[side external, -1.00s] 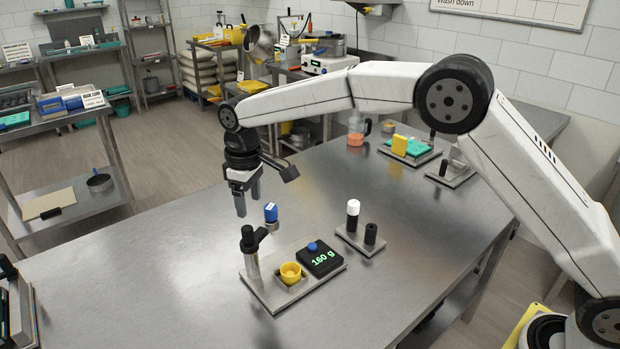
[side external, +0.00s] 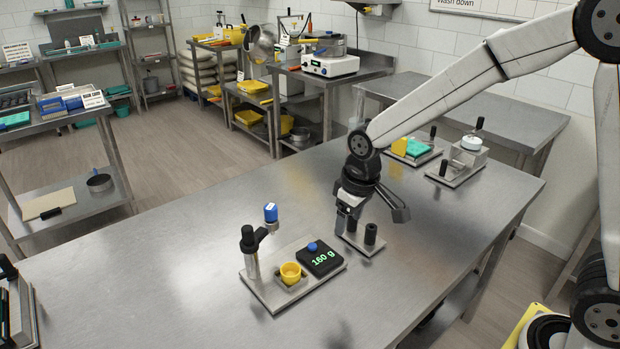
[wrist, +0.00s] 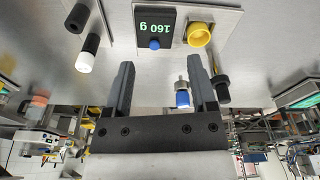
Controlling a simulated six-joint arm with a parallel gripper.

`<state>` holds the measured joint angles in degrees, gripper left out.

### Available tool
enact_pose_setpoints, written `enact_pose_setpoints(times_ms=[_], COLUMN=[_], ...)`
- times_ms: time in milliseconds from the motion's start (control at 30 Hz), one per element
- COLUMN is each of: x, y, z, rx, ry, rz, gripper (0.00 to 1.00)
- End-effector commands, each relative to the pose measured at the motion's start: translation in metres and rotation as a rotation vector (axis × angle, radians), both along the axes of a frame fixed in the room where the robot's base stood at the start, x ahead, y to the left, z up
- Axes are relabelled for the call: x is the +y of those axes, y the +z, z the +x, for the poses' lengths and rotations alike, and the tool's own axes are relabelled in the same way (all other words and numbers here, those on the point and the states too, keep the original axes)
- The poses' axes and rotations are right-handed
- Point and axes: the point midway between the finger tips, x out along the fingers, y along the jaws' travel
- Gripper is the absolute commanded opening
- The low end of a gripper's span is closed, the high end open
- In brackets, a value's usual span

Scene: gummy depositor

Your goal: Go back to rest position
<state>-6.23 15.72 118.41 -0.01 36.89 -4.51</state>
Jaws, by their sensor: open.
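My gripper (side external: 347,212) hangs above the steel table, fingers pointing down, beside the depositor station. In the wrist view my gripper (wrist: 160,64) is open with nothing between its fingers. The depositor station (side external: 275,296) has a yellow cup (side external: 291,273), a black scale (side external: 322,260) reading 160 g, and a dark post with a blue-topped nozzle (side external: 271,213). The yellow cup also shows in the wrist view (wrist: 199,34). A small plate holding a black cylinder (side external: 371,234) is partly hidden behind my gripper. Its white-topped cylinder (wrist: 88,50) shows in the wrist view.
A tray with a yellow block and teal piece (side external: 417,148) and a metal device with a white dial (side external: 471,143) stand at the table's back right. A shelf (side external: 80,180) stands off to the left.

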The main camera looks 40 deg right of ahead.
Motion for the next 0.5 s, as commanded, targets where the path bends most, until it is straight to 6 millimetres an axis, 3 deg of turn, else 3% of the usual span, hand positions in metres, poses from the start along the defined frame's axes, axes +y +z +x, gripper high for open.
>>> enact_pose_setpoints(times_ms=[300, 500], x=[-0.031, -0.041], y=[-0.017, -0.027], z=[-0.076, -0.111], rx=[-0.047, -0.066], ry=[-0.118, -0.169], rz=[0.012, 0.017], gripper=[0.73, 0.73])
